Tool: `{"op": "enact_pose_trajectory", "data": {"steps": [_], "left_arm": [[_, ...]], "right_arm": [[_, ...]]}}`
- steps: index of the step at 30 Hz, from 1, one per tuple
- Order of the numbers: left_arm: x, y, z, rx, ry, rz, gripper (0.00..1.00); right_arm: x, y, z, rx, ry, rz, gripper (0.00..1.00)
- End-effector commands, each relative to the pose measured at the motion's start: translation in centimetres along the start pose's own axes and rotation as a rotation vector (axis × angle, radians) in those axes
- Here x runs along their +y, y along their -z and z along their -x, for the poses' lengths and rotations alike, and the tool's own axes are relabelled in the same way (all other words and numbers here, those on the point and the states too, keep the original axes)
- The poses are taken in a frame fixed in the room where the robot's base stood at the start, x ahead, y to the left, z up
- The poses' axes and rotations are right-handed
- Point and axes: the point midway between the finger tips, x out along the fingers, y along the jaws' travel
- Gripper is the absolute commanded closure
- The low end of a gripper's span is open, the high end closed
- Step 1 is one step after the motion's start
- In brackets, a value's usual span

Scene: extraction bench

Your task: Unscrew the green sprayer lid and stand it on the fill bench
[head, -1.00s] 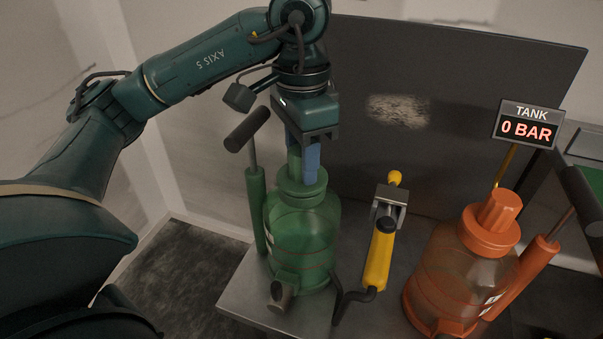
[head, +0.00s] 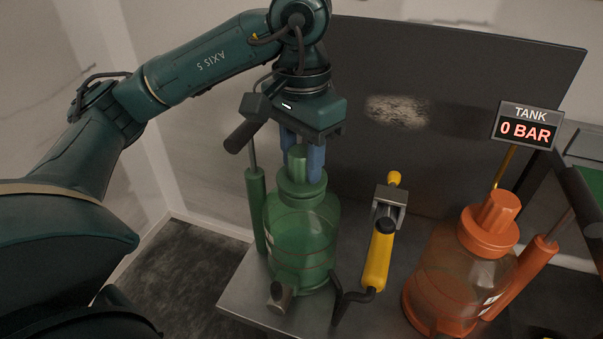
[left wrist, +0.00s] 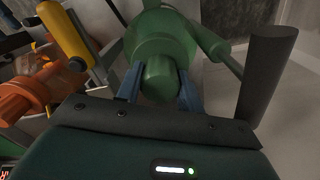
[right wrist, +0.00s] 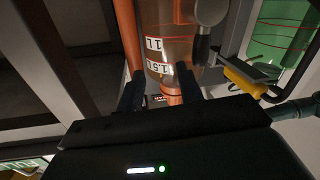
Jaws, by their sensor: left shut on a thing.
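The green sprayer (head: 302,240) stands upright on the grey bench. Its green lid (head: 301,186) sits on the tank's neck, with a raised knob on top. My left gripper (head: 302,165) points down from above and is shut on the lid's knob, one blue finger on each side. The left wrist view also shows the lid (left wrist: 158,62) between the fingers (left wrist: 159,88). I cannot tell how far the lid is unscrewed. My right gripper (right wrist: 158,88) is open in the right wrist view, low near the orange sprayer (right wrist: 165,45).
The green sprayer's pump handle (head: 246,130) stands close to my left gripper. A yellow-handled tool (head: 379,255) is between the green sprayer and the orange sprayer (head: 450,275). A sign (head: 527,124) reads TANK 0 BAR. A dark panel (head: 450,90) stands behind.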

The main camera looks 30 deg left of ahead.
Motion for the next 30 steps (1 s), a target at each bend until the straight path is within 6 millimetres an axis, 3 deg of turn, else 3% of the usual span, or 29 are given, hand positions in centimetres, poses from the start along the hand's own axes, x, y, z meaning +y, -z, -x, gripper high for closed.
{"op": "enact_pose_trajectory", "data": {"steps": [1, 30], "left_arm": [[-0.1, 0.0, 0.2, 0.001, 0.000, 0.004, 1.00], [-0.1, 0.0, 5.3, 0.000, 0.000, 0.000, 1.00]], "right_arm": [[-0.4, -1.2, 0.3, -0.043, 0.010, -0.005, 0.64], [0.6, 3.9, 0.2, -0.026, 0.004, -0.001, 0.64]]}}
